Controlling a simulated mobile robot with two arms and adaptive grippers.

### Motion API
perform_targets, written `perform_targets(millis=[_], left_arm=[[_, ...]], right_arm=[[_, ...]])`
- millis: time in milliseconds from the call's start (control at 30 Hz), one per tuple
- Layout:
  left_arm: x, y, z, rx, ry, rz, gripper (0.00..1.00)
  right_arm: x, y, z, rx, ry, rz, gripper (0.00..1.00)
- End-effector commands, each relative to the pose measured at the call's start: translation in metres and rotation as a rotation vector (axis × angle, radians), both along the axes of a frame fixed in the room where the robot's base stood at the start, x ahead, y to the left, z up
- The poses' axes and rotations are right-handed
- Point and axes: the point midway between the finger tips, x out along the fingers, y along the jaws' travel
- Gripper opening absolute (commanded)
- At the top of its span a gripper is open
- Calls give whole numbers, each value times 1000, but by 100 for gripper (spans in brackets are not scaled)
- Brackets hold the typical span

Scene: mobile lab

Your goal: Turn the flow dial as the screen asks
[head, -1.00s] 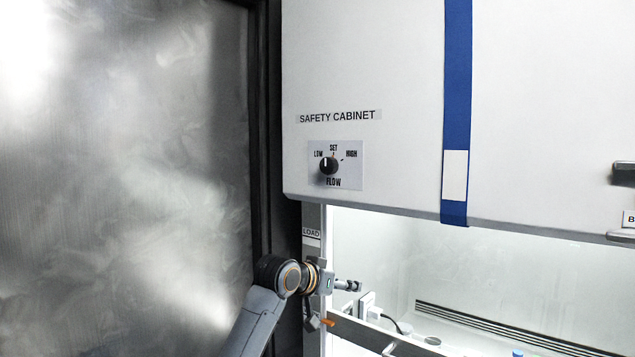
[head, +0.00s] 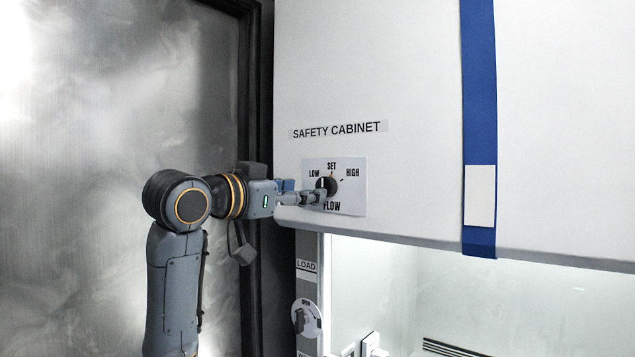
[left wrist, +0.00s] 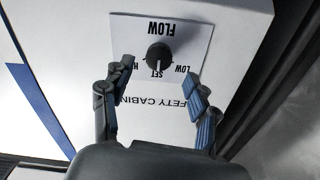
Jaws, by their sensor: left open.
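The black flow dial (head: 326,186) sits on a white plate (head: 350,203) marked LOW, SET, HIGH and FLOW, on the front of the safety cabinet. My left gripper (head: 316,196) reaches in from the left, its fingers in front of the plate and partly covering the dial. In the left wrist view, upside down, the dial (left wrist: 159,55) lies between the two open fingers (left wrist: 160,72), with a gap on each side. Its white mark points roughly toward SET. I cannot tell whether the fingertips touch the plate. No screen shows. My right gripper is not in view.
A blue strip (head: 478,100) with a white patch runs down the cabinet front. Below is the cabinet's lit opening (head: 480,290). A post with a LOAD label (head: 306,266) and a round OPEN control (head: 307,318) stands below the dial. A metallic panel (head: 90,180) fills the left.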

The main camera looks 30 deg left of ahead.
Motion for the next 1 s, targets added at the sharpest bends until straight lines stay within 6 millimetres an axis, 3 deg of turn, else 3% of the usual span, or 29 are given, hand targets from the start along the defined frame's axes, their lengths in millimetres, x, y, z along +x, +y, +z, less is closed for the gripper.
perform_targets(millis=[100,300,700,967,1000], left_arm=[[23,-3,2,-3,3,-4,60],[48,-4,1,-1,3,-3,60],[55,-4,-1,0,0,0,60],[54,-5,0,0,-1,-1,7],[54,-5,0,0,-1,-1,5]], right_arm=[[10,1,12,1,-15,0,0],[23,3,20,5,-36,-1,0],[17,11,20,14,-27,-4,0],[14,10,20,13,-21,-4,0],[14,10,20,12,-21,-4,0]])
